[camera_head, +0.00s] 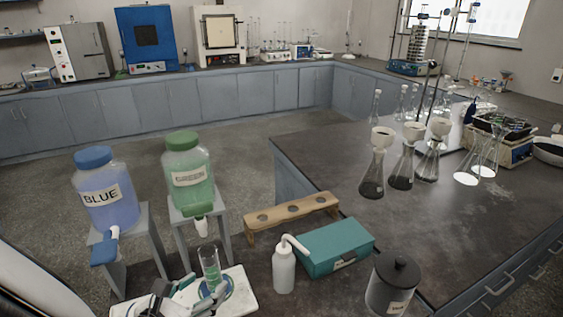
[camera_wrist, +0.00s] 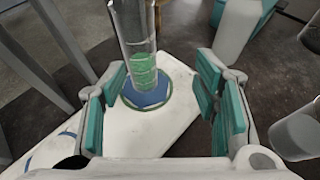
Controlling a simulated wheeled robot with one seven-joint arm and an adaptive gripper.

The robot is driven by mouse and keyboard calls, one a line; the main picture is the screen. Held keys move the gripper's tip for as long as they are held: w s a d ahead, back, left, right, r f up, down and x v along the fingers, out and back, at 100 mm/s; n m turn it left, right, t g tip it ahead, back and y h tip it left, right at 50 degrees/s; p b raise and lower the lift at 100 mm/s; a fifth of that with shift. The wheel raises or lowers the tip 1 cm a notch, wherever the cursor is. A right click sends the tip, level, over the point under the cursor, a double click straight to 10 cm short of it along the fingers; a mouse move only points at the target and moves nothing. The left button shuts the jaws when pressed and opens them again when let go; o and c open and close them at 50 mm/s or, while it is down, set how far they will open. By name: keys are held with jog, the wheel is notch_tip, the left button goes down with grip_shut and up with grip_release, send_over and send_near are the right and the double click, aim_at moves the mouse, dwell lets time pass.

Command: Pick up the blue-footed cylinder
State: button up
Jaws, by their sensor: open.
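The blue-footed cylinder (camera_head: 210,268) is a clear upright glass cylinder with green in its lower part and a round blue foot. It stands on a white board (camera_head: 240,296) at the bottom of the head view. In the wrist view the cylinder (camera_wrist: 138,45) rises at the upper middle, its top cut off by the frame edge. My gripper (camera_wrist: 165,100) is open, with teal pads on either side and nothing between them. The cylinder stands just ahead of the opening, nearer the left finger. In the head view my gripper (camera_head: 190,303) shows low, beside the cylinder's foot.
A white wash bottle (camera_head: 283,268) and a teal box (camera_head: 336,246) stand right of the cylinder. A wooden rack (camera_head: 292,215) lies behind. Blue (camera_head: 105,195) and green (camera_head: 189,170) dispensers stand on grey stands at left. A dark lidded canister (camera_head: 391,285) stands at right.

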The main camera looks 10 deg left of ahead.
aim_at(207, 274)
jog(key=shift+a+f+n+y, duration=0.3)
jog(key=shift+a+n, duration=0.2)
jog(key=shift+a, duration=0.2)
jog(key=shift+w+a+f+t, duration=0.1)
jog(key=shift+a+t, duration=0.05)
jog(key=shift+t, duration=0.15)
jog(key=x, duration=0.7)
jog(key=shift+w+a, duration=0.15)
jog(key=shift+w, duration=0.1)
jog(key=shift+c, duration=0.6)
grip_shut()
